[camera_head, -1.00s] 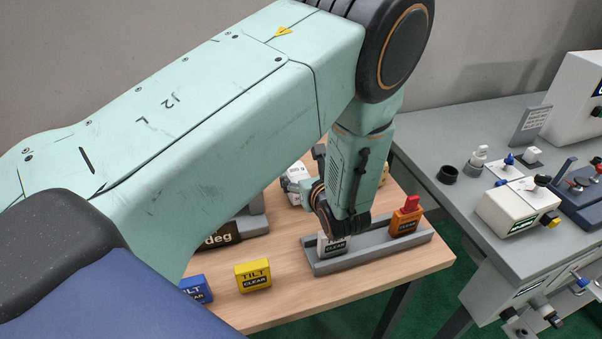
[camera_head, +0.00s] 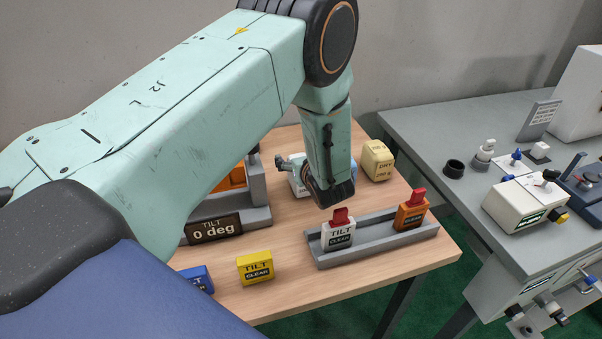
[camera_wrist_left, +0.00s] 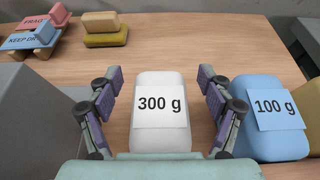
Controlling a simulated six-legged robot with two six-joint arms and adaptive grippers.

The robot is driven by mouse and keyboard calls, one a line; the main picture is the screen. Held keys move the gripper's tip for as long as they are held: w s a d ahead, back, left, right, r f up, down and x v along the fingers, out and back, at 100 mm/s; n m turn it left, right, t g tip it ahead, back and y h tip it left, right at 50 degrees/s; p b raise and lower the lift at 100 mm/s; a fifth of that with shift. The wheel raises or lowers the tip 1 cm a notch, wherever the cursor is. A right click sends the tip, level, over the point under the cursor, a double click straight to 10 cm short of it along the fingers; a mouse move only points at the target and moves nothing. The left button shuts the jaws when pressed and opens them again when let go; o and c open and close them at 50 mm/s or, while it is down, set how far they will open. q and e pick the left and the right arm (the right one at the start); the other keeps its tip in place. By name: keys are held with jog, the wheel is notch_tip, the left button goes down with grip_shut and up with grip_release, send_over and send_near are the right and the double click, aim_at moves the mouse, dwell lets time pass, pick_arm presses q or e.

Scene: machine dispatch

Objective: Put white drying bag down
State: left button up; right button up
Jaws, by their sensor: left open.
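The white drying bag (camera_wrist_left: 158,120), labelled 300 g, stands on the wooden table between the two fingers of my left gripper (camera_wrist_left: 163,85). The fingers are spread, with a gap visible on each side of the bag. In the head view, part of the white bag (camera_head: 298,184) shows behind my left wrist, which hides most of it and most of the gripper. My right gripper is not in view.
A blue 100 g bag (camera_wrist_left: 270,115) stands close right of the gripper. A cream DRY bag (camera_head: 378,161) is further right. In front, a grey tray (camera_head: 385,243) holds white and orange TILT pieces. A grey TILT stand (camera_head: 258,217) is left.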

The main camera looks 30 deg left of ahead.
pick_arm(q)
jog(key=shift+w+a+f, duration=0.1)
jog(key=shift+w+a, duration=0.05)
jog(key=shift+a, duration=0.1)
jog(key=shift+c, duration=0.3)
jog(key=c, duration=1.5)
